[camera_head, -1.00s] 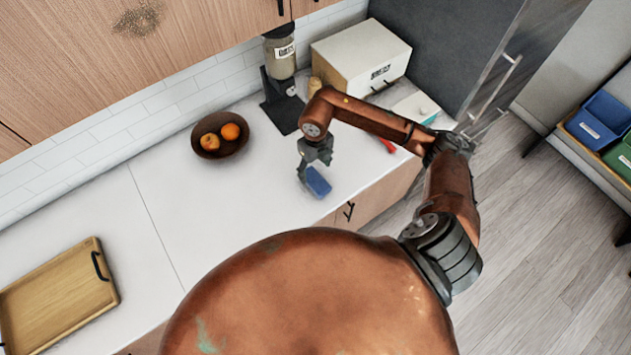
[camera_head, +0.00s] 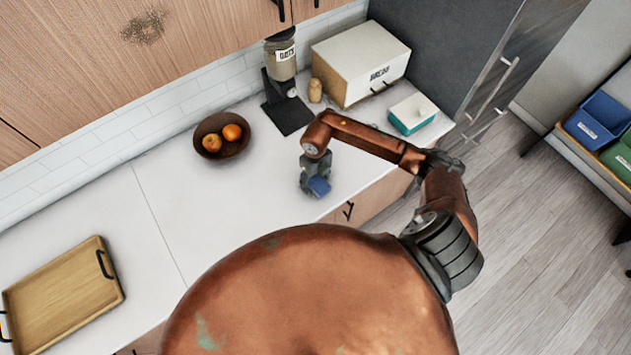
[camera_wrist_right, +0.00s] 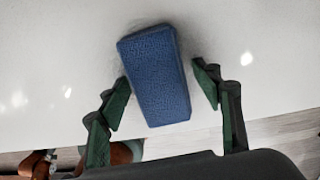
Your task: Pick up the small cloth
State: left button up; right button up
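The small cloth is a folded blue block lying on the white counter near its front edge; it shows in the head view (camera_head: 319,186) and large in the right wrist view (camera_wrist_right: 157,75). My right gripper (camera_head: 312,188) is right above the cloth. In the right wrist view my right gripper (camera_wrist_right: 160,100) is open, with one finger on each side of the cloth's near end and a gap on both sides. In the head view the gripper hides part of the cloth. My left gripper is not in view.
A brown bowl with fruit (camera_head: 240,150), an oats dispenser (camera_head: 281,62), a bread box (camera_head: 352,62) and a teal-and-white container (camera_head: 413,113) stand farther back. A wooden tray (camera_head: 112,268) lies at left. The counter's middle is clear.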

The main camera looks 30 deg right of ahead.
jog(key=c, duration=1)
jog(key=shift+r+b, duration=0.35)
jog(key=shift+r, duration=0.3)
jog(key=s+r, duration=0.1)
jog(key=r, duration=0.1)
jog(key=s+r+b, duration=0.1)
jog(key=r, duration=0.1)
jog(key=s+r+b, duration=0.1)
jog(key=s+r, duration=0.1)
jog(key=shift+r, duration=0.3)
jog(key=s+r, duration=0.1)
jog(key=s, duration=0.2)
jog(key=s+r+b, duration=0.1)
jog(key=s+r, duration=0.1)
jog(key=s, duration=0.1)
jog(key=s+r+b, duration=0.1)
jog(key=s+r, duration=0.1)
jog(key=s, duration=0.2)
jog(key=o, duration=0.6)
jog(key=c, duration=0.5)
jog(key=shift+a, duration=0.1)
